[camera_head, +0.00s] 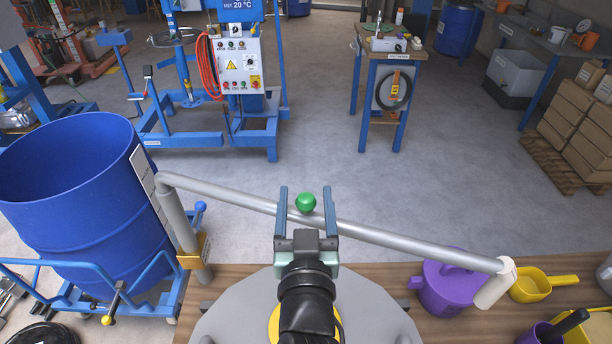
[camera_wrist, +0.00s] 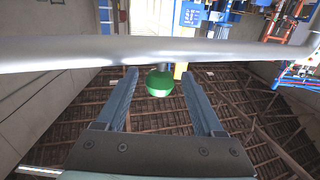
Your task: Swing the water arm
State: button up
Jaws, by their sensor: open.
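The water arm (camera_head: 400,237) is a long grey pipe. It runs from a post (camera_head: 176,215) beside the blue drum at left to a white downturned spout (camera_head: 494,284) at right. A green ball knob (camera_head: 306,202) is on the pipe near its middle. My gripper (camera_head: 306,190) is open, its two blue-grey fingers on either side of the knob with gaps. In the wrist view the green knob (camera_wrist: 159,83) sits between the open fingertips (camera_wrist: 159,75), and the pipe (camera_wrist: 200,50) crosses just beyond them. I cannot tell whether a finger touches the pipe.
The open blue drum (camera_head: 75,200) stands on a blue trolley at left. Under the spout end, a purple jug (camera_head: 447,283) and a yellow scoop (camera_head: 535,285) rest on the wooden bench (camera_head: 235,285). A blue mixer frame (camera_head: 185,100) stands behind. The floor between is clear.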

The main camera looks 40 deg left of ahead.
jog(key=x, duration=0.3)
jog(key=shift+w+p, duration=0.1)
jog(key=shift+p, duration=0.2)
grip_shut()
dwell(1.2)
